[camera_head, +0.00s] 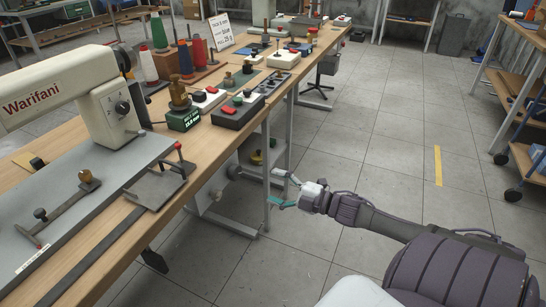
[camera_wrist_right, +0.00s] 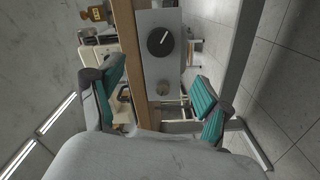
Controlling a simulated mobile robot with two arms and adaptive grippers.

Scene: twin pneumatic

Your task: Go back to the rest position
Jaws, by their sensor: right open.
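My right gripper (camera_head: 285,190) is in the head view, to the right of the workbench (camera_head: 106,258) and below the level of its top. Its arm comes in from the lower right. The teal finger pads stand apart with nothing between them. In the right wrist view the right gripper (camera_wrist_right: 162,100) also shows open and empty, with a grey box with a black dial (camera_wrist_right: 160,42) beyond the fingers. I cannot tell how far the fingers are from that box. My left gripper is not in view.
A sewing machine (camera_head: 62,88) stands on the bench at the left. Red and green button boxes (camera_head: 238,110), thread spools (camera_head: 185,58) and a white sign (camera_head: 221,31) stand farther along. A shelf cart (camera_head: 520,120) is at the right. The tiled floor (camera_head: 390,150) between is clear.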

